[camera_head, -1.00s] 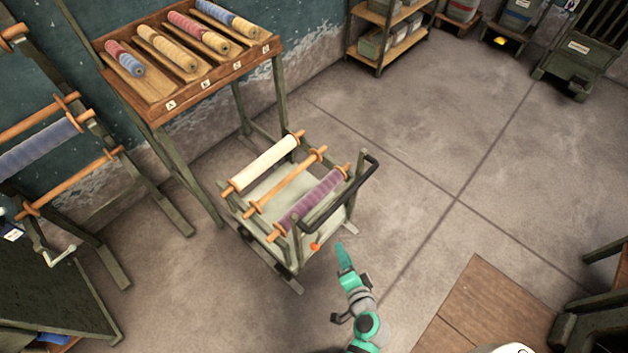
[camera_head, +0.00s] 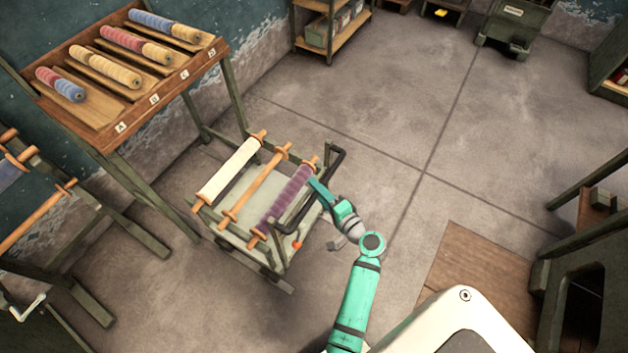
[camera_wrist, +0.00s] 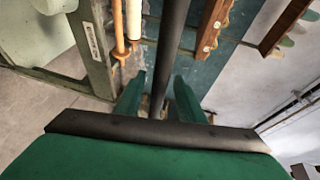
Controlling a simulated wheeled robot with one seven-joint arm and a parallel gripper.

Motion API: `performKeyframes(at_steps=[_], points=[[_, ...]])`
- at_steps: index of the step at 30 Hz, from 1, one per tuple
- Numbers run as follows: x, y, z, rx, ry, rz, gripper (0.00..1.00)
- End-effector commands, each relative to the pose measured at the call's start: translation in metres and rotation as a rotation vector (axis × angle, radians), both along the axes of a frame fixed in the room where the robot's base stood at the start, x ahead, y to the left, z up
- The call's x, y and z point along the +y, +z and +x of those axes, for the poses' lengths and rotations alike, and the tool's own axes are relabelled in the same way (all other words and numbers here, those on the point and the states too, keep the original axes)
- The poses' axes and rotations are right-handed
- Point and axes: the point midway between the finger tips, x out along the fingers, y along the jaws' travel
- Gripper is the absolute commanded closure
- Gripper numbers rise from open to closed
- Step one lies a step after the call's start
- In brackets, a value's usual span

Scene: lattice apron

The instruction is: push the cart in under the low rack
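The cart (camera_head: 225,228) stands on the floor just in front of the rack, with a white roll, a bare wooden roller and a purple roll on top. Its dark push handle (camera_head: 335,166) is on the right side, away from the rack. The low rack (camera_head: 142,110) has a sloped wooden top on green legs, with open space beneath. My gripper (camera_head: 318,190) is at the cart handle. In the wrist view its teal fingers (camera_wrist: 158,95) are apart, with a dark bar (camera_wrist: 174,40), apparently the handle, between them. Contact with the bar cannot be told.
Colored spools (camera_head: 105,67) lie on the rack top. A frame with wooden rollers (camera_head: 40,218) stands at the left. Shelves (camera_head: 330,30) stand at the back. The floor right of the cart is clear; a wooden board (camera_head: 480,270) lies at the lower right.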

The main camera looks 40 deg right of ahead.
Motion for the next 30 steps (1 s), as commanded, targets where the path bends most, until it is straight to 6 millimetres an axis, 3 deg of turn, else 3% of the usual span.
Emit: performKeyframes(at_steps=[3,9,20,21,25,30], points=[[-0.004,-0.004,0.017,0.0,-0.007,0.0,0.64],[-0.011,-0.007,0.033,0.0,-0.021,-0.001,0.64],[-0.012,-0.008,0.038,0.001,-0.023,-0.001,0.64],[-0.012,-0.008,0.038,0.001,-0.022,-0.001,0.67],[-0.011,-0.008,0.038,0.001,-0.021,-0.001,0.98],[-0.014,-0.008,0.039,0.001,-0.021,-0.001,1.0]])
